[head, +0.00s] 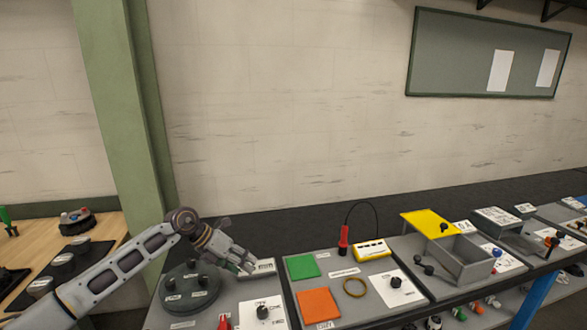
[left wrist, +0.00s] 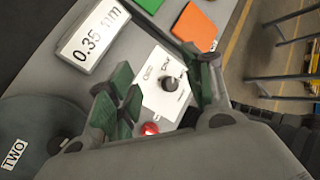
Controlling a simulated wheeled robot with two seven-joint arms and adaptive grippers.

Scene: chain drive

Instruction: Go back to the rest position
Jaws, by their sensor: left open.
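My left gripper (head: 246,267) reaches in from the left in the head view and hangs over the grey bench panel, near a small display box (head: 263,267). In the left wrist view its two green-padded fingers (left wrist: 165,95) are spread apart with nothing between them. Behind them show a white plate with a black knob (left wrist: 170,84), a red light (left wrist: 150,128) and the display (left wrist: 92,35) reading 0.35 with a unit. My right gripper is in neither view.
A dark round disc with several pegs (head: 189,288) lies left of the gripper. Green (head: 303,266) and orange (head: 318,304) squares, a yellow box (head: 372,249) with a red probe (head: 343,240) and a grey bin (head: 462,262) stand to the right. A green post (head: 120,100) rises behind my arm.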

